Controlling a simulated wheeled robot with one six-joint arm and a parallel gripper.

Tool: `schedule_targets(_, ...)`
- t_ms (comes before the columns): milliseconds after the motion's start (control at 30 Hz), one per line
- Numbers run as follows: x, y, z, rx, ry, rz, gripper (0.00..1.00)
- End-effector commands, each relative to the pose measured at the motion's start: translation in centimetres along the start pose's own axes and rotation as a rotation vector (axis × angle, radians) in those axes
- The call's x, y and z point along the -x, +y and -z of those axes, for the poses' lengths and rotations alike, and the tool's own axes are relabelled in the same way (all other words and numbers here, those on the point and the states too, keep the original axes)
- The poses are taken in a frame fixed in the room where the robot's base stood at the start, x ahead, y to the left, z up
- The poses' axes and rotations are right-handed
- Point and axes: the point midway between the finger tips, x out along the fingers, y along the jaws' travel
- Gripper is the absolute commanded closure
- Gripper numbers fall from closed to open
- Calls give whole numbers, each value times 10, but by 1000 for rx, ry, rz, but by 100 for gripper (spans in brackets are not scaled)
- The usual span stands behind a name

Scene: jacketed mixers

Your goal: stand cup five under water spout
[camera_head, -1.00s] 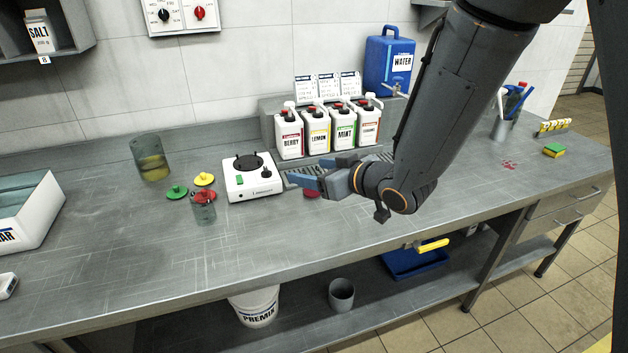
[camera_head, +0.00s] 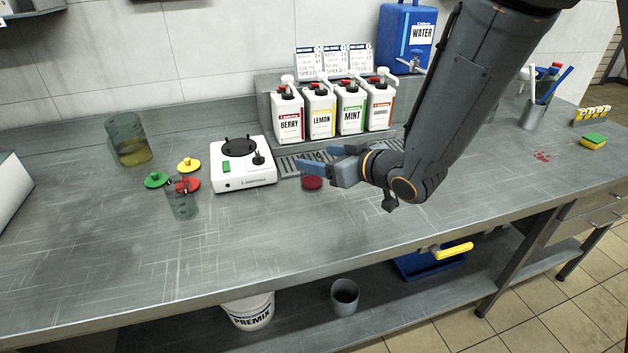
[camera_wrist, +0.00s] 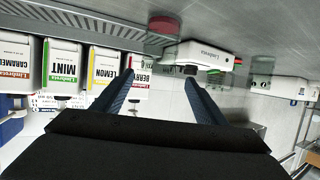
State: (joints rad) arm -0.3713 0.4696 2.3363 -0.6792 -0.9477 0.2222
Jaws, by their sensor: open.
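The blue water container (camera_head: 393,38) stands at the back right, with its metal spout (camera_head: 410,65) low on its front; my arm partly covers the area beside it. No cup shows a readable number five. A larger clear cup (camera_head: 128,140) with yellowish contents stands at the back left. A small clear cup (camera_head: 182,204) stands by the coloured lids. My gripper (camera_head: 318,158) is open and empty above the counter, in front of the syrup bottles. Its spread fingers also show in the wrist view (camera_wrist: 159,77), with nothing between them.
Berry, lemon, mint and another bottle (camera_head: 380,103) stand behind a drip grate (camera_head: 290,166). A white mixer base (camera_head: 244,177) is left of my gripper. The front counter is clear.

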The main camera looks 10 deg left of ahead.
Motion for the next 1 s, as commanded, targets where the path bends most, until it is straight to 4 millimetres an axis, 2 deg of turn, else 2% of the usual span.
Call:
schedule_targets(33, -5, 3, -10, 0, 0, 0, 34)
schedule_targets(233, -13, 6, -23, 0, 0, -1, 34)
schedule_targets(367, -19, 7, -24, 0, 0, -1, 34)
schedule_targets(667, -47, 6, -25, -1, -1, -1, 34)
schedule_targets(900, -80, 4, -26, 0, 0, -1, 34)
schedule_targets(1000, -88, 4, -26, 0, 0, -1, 34)
